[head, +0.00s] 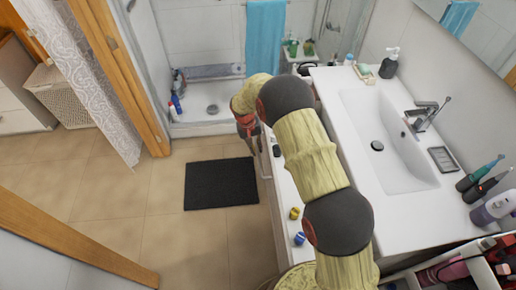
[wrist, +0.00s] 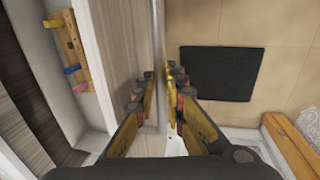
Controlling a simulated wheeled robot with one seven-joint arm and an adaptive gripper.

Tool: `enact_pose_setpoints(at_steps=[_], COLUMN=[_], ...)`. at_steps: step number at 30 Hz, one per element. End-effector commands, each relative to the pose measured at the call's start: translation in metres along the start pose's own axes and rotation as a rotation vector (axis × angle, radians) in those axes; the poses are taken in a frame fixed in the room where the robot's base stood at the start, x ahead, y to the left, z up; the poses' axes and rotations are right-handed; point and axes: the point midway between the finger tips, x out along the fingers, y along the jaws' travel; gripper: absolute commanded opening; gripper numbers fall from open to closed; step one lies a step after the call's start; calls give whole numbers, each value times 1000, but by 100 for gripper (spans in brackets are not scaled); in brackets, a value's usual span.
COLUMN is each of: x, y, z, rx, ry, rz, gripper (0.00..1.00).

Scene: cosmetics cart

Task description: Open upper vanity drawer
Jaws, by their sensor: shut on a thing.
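The upper vanity drawer (head: 284,190) stands pulled out from under the white countertop, its inside showing in the head view. In the head view my gripper (head: 247,125) is at the drawer's far end, partly hidden by my arm. The exact contact at the fingertips is hard to see.
Small yellow (head: 294,213) and blue (head: 299,239) items lie in the drawer. A black mat (head: 221,184) lies on the tiled floor, which is mostly clear. The sink (head: 385,150) is above, at the right.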

Motion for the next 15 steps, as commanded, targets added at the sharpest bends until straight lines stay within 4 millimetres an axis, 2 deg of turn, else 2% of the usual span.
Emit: enact_pose_setpoints(at_steps=[5,6,9,15], x=[-1,-1,-1,0], y=[0,0,0,0], z=[-1,-1,-1,0], rx=[0,0,0,0], ry=[2,2,2,1], rz=[0,0,0,0], gripper=[0,13,18,19])
